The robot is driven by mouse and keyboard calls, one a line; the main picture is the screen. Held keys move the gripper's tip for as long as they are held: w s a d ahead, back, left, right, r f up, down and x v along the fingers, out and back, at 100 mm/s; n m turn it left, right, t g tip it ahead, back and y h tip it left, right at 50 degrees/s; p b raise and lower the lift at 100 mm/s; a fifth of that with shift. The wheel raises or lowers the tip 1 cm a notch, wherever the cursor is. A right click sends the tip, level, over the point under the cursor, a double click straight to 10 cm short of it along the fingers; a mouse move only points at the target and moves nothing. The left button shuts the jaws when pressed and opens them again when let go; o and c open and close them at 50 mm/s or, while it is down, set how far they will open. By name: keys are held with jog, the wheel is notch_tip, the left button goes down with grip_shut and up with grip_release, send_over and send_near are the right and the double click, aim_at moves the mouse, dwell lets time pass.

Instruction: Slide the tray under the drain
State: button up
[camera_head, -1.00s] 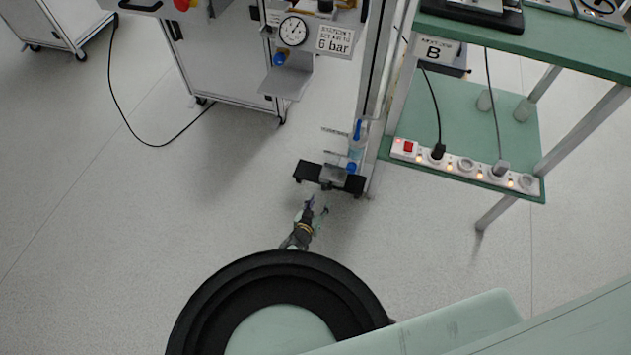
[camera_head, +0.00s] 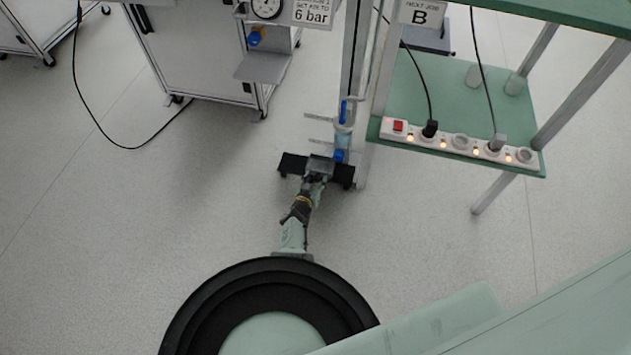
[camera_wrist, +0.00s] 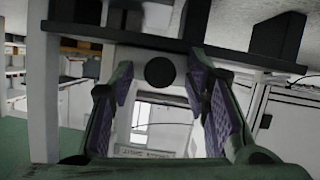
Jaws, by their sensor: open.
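A clear bowl (camera_head: 342,138) with blue fittings hangs on the upright post. Its blue lower tip (camera_head: 338,156) looks like the drain. A black flat piece (camera_head: 291,164), possibly the tray, sits by the post, with a grey block (camera_head: 320,163) at its middle. The tip lies over its right part in the picture; the height gap is unclear. My gripper (camera_head: 318,177) is at the grey block, partly hiding it. In the wrist view my gripper (camera_wrist: 170,95) has spread fingers, with a dark round spot (camera_wrist: 159,71) between them, below a black bar (camera_wrist: 110,34). Contact is unclear.
The post (camera_head: 364,175) stands close to my gripper's right. Further right is a green shelf (camera_head: 450,100) with a power strip (camera_head: 465,143) and cables. A grey plate (camera_head: 262,67) sticks out below the gauge. The floor (camera_head: 190,200) to the left is clear.

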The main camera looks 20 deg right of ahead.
grip_shut()
dwell(0.4)
dwell(0.4)
